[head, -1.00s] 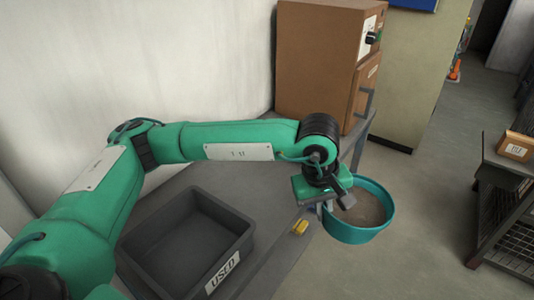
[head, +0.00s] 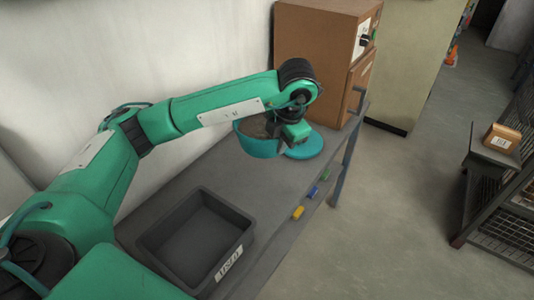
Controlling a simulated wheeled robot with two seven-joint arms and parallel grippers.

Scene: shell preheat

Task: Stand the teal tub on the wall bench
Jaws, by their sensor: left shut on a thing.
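The teal tub (head: 260,148) holds a brown grainy fill and is partly hidden behind my left gripper (head: 279,130). The gripper is shut on the tub at its right side. The tub looks about upright and is over the wall bench (head: 225,165), towards its far part. I cannot tell whether its base touches the bench top. My right gripper is out of view.
A flat teal disc (head: 306,148) lies on the bench, right of the tub. A brown cabinet (head: 315,60) stands at the far end. A dark grey bin (head: 165,247) marked USED stands nearer. Yellow (head: 298,212), blue (head: 312,191) and green (head: 325,174) pieces line the front edge.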

